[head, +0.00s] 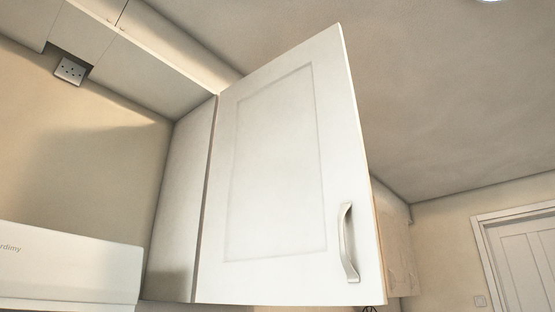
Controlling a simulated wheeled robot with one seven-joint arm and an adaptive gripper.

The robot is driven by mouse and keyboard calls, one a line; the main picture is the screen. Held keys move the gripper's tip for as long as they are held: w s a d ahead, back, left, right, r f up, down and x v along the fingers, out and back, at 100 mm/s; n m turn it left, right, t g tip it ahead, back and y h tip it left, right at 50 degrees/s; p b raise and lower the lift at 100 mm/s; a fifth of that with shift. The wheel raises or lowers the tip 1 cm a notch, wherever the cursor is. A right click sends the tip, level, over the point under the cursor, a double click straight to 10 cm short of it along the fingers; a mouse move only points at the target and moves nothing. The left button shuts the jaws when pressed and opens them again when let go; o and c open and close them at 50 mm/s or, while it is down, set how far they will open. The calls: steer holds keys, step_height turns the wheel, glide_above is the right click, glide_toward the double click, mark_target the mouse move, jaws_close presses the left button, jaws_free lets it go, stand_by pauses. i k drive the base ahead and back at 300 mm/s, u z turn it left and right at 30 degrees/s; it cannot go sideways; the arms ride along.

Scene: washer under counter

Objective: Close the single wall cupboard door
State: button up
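The white wall cupboard door (275,165) stands open in the head view, swung out from the cupboard body. Its hinge edge is on the left, against the cupboard's side panel (181,210). Its free edge is on the right and reaches toward me. A curved metal handle (347,243) sits low on the door's right side. The inside of the cupboard is hidden behind the door. My gripper does not show in this view.
A white box-shaped unit (70,265) with partly readable lettering is at the lower left. A wall socket (69,70) is at the upper left. More cupboards (395,240) show behind the door's right edge. A white room door (522,258) is at the far right.

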mark_target(290, 217)
steer(key=z, duration=0.3)
steer(key=i, duration=0.85)
steer(key=u, duration=0.35)
